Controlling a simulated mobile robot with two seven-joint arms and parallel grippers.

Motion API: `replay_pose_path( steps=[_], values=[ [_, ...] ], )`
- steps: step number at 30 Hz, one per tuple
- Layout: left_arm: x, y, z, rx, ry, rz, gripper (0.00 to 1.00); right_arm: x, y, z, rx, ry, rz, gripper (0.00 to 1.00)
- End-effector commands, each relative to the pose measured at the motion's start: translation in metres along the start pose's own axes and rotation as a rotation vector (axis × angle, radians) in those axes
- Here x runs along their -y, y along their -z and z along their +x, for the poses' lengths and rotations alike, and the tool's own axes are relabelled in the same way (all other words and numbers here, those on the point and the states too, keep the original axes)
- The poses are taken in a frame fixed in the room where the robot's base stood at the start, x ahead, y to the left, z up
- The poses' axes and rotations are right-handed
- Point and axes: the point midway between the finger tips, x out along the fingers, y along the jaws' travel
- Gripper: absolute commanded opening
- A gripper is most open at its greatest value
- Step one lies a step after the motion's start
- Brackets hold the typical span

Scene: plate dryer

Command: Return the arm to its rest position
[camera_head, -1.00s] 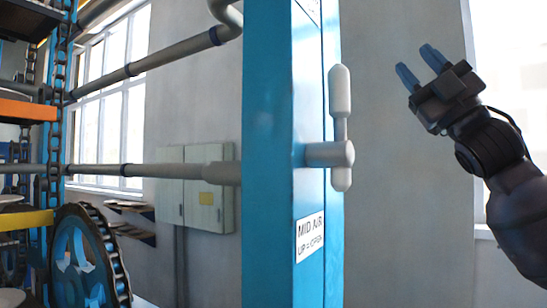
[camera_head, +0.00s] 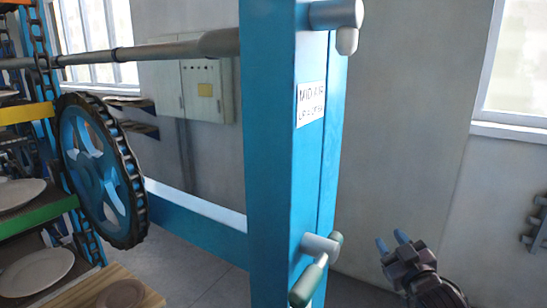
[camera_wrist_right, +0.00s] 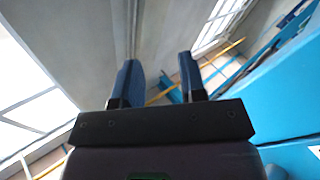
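My right gripper (camera_head: 391,241) is at the lower right of the head view, to the right of the blue post (camera_head: 275,150). Its two blue fingers point up and stand apart. They also show apart in the right wrist view (camera_wrist_right: 158,75), with nothing between them. The gripper is clear of the post and of its handles. My left gripper is not in view.
The post bears an upper grey handle (camera_head: 337,15), a label (camera_head: 310,103) and a lower handle with green ends (camera_head: 315,268). At left are a chain wheel (camera_head: 92,160) and racks with plates (camera_head: 35,272). The wall at right (camera_head: 410,120) has free room before it.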

Motion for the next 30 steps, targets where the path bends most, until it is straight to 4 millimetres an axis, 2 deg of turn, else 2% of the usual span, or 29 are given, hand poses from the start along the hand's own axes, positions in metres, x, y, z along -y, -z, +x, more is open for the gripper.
replay_pose_path(
  steps=[1,6,11,15,18,22,25,30],
  values=[
    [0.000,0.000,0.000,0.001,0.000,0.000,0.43,0.012,-0.026,-0.018,0.055,0.004,0.029,0.38],
    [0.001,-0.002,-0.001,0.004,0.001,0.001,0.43,0.046,-0.095,-0.077,0.217,0.010,0.112,0.38],
    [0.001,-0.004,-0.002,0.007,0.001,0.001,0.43,0.078,-0.147,-0.142,0.361,0.007,0.190,0.38],
    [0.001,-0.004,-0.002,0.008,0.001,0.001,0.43,0.103,-0.185,-0.204,0.487,-0.004,0.255,0.38],
    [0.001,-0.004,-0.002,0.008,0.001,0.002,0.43,0.117,-0.205,-0.244,0.569,-0.014,0.290,0.38],
    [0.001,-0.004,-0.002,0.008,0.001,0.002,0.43,0.128,-0.221,-0.284,0.646,-0.024,0.317,0.38],
    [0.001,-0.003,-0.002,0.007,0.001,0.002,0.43,0.131,-0.228,-0.302,0.679,-0.027,0.322,0.38],
    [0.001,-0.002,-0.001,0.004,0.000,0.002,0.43,0.133,-0.231,-0.311,0.695,-0.027,0.323,0.38]
  ],
)
